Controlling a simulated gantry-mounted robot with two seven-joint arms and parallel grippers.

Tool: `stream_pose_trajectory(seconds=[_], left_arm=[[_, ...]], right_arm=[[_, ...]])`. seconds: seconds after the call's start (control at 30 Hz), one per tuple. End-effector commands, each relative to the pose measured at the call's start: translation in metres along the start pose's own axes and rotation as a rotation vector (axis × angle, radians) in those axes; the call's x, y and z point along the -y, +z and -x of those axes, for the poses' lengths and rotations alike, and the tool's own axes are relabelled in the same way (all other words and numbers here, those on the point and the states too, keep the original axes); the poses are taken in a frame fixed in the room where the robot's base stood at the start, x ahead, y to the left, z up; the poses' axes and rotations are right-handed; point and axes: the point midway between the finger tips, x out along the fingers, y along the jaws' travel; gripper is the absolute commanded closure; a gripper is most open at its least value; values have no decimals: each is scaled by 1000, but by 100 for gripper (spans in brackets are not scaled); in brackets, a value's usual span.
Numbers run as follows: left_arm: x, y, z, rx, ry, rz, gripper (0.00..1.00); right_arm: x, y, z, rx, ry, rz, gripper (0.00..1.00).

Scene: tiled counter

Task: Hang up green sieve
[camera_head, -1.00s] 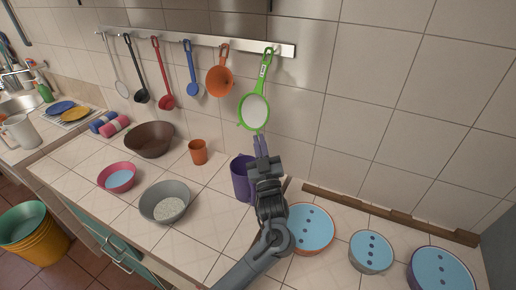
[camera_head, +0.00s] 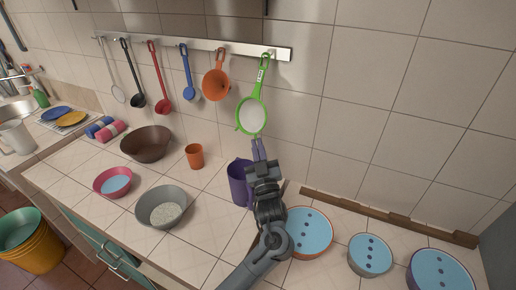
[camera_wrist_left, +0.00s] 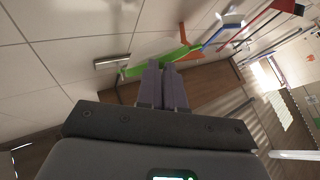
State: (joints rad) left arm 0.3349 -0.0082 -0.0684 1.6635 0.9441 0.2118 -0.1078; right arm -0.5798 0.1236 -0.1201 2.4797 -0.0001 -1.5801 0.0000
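The green sieve (camera_head: 252,114), with a pale mesh bowl, hangs by its handle at the right end of the metal wall rail (camera_head: 190,43). Its bowl is at the bottom, tilted slightly left. My left gripper (camera_head: 257,149) points up at the wall just below the bowl; its purple fingers are slightly apart with nothing seen between them. In the left wrist view the fingers (camera_wrist_left: 162,80) show a narrow gap, and the green sieve (camera_wrist_left: 155,62) lies beyond their tips. I cannot tell whether a fingertip touches the rim. My right gripper is not in view.
An orange funnel (camera_head: 215,84) and several ladles and spoons hang left of the sieve. A purple mug (camera_head: 239,187) stands behind my left arm. Bowls (camera_head: 161,208) and an orange cup (camera_head: 194,156) stand left; blue-topped round containers (camera_head: 371,254) stand right. The wall right of the sieve is clear.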

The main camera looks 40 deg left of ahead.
Motion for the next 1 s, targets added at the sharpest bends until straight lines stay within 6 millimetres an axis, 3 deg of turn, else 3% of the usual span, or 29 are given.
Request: stream_pose_trajectory(seconds=[0.03, 0.2, 0.63, 1.0], left_arm=[[0, 0, 0, -1, 0, 0, 87], [0, 0, 0, -1, 0, 0, 63], [0, 1, 10, 2, 1, 1, 63], [0, 2, 69, 2, 1, 1, 63]], right_arm=[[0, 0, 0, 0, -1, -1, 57], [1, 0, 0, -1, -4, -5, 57], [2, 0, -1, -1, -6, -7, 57], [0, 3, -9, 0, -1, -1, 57]])
